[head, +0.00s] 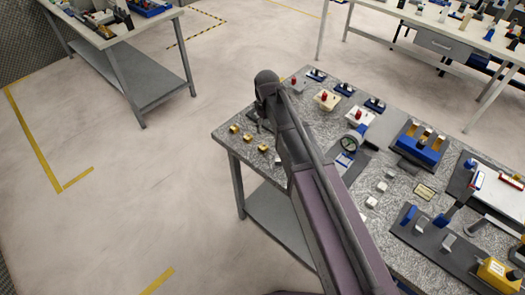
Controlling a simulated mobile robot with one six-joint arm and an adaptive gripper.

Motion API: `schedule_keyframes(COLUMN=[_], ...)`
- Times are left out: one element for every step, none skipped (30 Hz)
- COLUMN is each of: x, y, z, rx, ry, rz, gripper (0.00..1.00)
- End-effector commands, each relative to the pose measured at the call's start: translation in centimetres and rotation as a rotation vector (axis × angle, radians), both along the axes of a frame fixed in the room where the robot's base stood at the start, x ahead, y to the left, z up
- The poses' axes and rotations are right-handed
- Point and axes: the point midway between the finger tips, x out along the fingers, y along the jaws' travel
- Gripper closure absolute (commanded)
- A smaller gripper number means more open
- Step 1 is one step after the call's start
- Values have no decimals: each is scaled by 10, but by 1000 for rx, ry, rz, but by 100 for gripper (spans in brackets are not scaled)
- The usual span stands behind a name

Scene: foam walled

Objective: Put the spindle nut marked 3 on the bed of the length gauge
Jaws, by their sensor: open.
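Several small brass-coloured blocks stand in a slanting row at the left end of the speckled table; they look like the spindle nuts. One (234,128) is nearest the left edge, then one (247,137), one (263,148) and one beside my arm. Their marks are too small to read, so I cannot tell which is 3. My gripper (257,117) is partly hidden under my dark wrist, above the table's left end and just behind the row. It is open, and I see nothing held. I cannot tell for sure which device is the length gauge.
The speckled table (225,134) also holds red-knobbed white blocks (326,99), a handwheel device (352,141), a blue stand with brass parts (422,142), small pale blocks (371,202) and a yellow box (499,273). Other benches stand behind. The floor at left is clear.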

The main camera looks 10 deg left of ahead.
Motion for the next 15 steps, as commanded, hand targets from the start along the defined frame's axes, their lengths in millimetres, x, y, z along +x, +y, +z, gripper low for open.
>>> schedule_keyframes(x=[0, 0, 0, 0, 0, 0, 0, 0, 0, 0, 0, 0, 0, 0, 0], y=[0, 0, 0, 0, 0, 0, 0, 0, 0, 0, 1, 1, 1, 1, 1], z=[-8, -11, -14, -16, -18, -21, -24, -26, -29, -31, -34, -37, -39, -41, -44], rx=[0, 0, 0, 0, 0, 0, 0, 0, 0, 0, 0, 0, 0, 0, 0], ry=[0, 0, 0, 0, 0, 0, 0, 0, 0, 0, 0, 0, 0, 0, 0], rz=[0, 0, 0, 0, 0, 0, 0, 0, 0, 0, 0, 0, 0, 0, 0], gripper=[17, 17, 17, 17, 17, 17, 17, 17, 17, 17, 17, 17, 17, 17, 17])
